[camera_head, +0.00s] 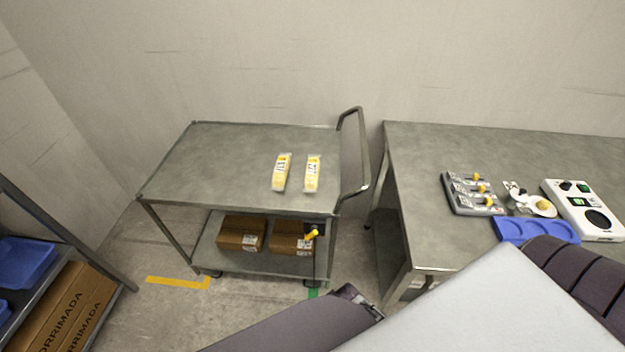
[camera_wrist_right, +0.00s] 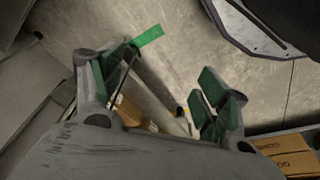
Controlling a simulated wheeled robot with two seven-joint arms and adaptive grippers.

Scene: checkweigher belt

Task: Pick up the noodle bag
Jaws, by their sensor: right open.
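Two yellow-and-white packets lie side by side on the top shelf of the metal cart (camera_head: 215,160): the left packet (camera_head: 281,173) and the right packet (camera_head: 313,174). They look like noodle bags, but I cannot read their labels. My right gripper (camera_wrist_right: 160,85) shows in its wrist view with green-padded fingers spread apart and nothing between them. It points down toward the floor and the cart's lower shelf, away from the packets. My left gripper is not in view.
Brown boxes (camera_head: 240,233) sit on the cart's lower shelf. The cart's handle (camera_head: 356,155) rises at its right end. The table at right holds a grey tray (camera_head: 472,195), a blue tray (camera_head: 537,230) and a white control panel (camera_head: 584,209). The cart top's left side is clear.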

